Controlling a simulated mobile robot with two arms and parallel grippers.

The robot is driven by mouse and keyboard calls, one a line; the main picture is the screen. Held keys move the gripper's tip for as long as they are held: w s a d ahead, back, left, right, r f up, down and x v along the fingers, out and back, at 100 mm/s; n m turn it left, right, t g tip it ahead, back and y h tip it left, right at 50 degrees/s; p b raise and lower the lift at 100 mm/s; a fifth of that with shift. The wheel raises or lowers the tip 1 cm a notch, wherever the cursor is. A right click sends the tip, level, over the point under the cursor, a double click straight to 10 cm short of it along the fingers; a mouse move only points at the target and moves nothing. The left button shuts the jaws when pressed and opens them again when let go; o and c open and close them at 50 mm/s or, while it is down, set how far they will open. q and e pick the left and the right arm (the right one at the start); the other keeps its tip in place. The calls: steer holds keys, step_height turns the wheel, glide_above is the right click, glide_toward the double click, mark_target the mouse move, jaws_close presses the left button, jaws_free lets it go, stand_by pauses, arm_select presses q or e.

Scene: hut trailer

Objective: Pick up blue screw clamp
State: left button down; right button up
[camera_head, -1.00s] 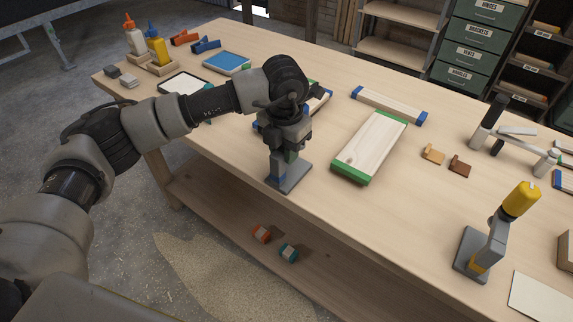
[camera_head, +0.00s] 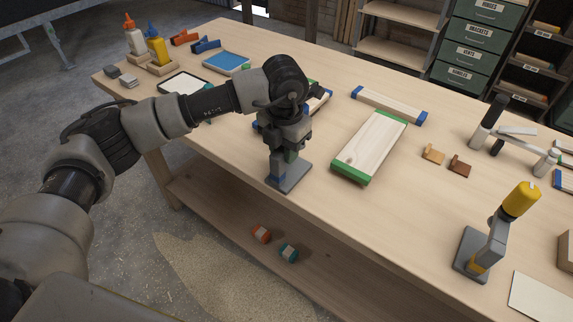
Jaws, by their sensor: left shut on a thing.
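The blue screw clamp (camera_head: 288,180) stands upright near the table's front edge, left of the middle. Its flat grey base and a blue part low on it show; its upper part is hidden by my gripper. My left gripper (camera_head: 287,143) points down over the clamp and is shut on it. The base appears to rest on the tabletop. My right gripper is out of view.
A green-ended wooden board (camera_head: 370,147) lies just right of the clamp, with a blue-ended board (camera_head: 389,104) behind it. A yellow-handled clamp (camera_head: 488,235) stands at the right. Glue bottles (camera_head: 157,48) stand at the far left. The front middle of the table (camera_head: 385,225) is clear.

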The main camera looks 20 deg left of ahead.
arm_select(q)
steer(key=shift+w+r, duration=0.1)
steer(key=shift+r, duration=0.1)
stand_by(0.4)
steer(key=shift+r, duration=0.5)
step_height(320, 180, up, 3)
steer(key=shift+b, duration=0.55)
steer(key=s+d+r, duration=0.3)
steer(key=d+r, duration=0.7)
steer(key=d, duration=0.1)
steer(key=shift+s+r, duration=0.2)
steer(key=shift+r, duration=0.2)
steer(key=shift+w+p, duration=0.1)
steer(key=shift+p, duration=0.25)
